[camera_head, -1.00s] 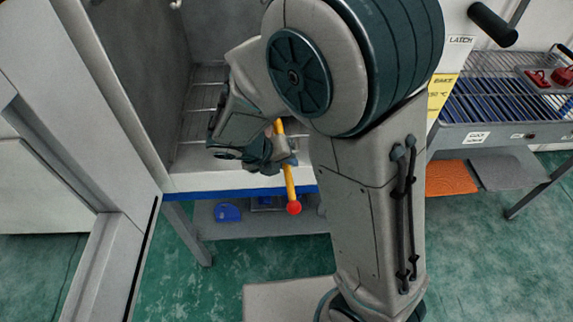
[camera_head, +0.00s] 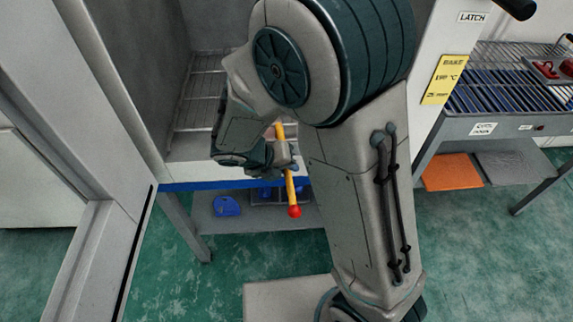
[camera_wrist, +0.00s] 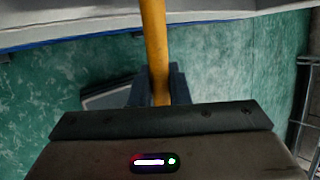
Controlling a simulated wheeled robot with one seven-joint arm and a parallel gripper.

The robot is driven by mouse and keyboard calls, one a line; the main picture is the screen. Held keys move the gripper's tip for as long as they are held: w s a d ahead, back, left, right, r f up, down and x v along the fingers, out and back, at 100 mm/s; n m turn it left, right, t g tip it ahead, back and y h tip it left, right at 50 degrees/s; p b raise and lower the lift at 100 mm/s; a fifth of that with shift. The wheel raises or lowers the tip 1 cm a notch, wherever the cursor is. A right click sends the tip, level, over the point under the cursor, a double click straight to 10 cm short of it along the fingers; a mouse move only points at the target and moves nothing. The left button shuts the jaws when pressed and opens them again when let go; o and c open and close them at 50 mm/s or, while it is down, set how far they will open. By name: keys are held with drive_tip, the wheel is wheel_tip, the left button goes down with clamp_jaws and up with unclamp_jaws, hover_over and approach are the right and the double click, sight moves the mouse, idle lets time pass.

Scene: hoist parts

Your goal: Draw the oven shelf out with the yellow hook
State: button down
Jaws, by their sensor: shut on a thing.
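My gripper (camera_head: 276,163) is shut on the yellow hook (camera_head: 291,187), a yellow rod with a red ball at its lower end, in front of the oven's open mouth. In the wrist view the hook's yellow rod (camera_wrist: 154,42) runs up from between the fingers (camera_wrist: 160,88) and out of the top of the picture. The hook's far end is hidden in both views. The oven shelf (camera_head: 203,88), a wire rack, lies inside the oven. My arm covers its right part, and I cannot tell whether the hook touches it.
The oven door (camera_head: 110,110) stands open at the left. A blue thing (camera_head: 227,206) lies on a low shelf under the oven. A bench with blue rollers (camera_head: 495,92) stands at the right, with orange (camera_head: 452,172) and grey mats below. Green floor is clear in front.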

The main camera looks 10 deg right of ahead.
drive_tip(key=shift+s+f, duration=0.15)
drive_tip(key=shift+s, duration=0.05)
idle(0.5)
drive_tip(key=shift+s+f, duration=0.15)
drive_tip(key=shift+s, duration=0.55)
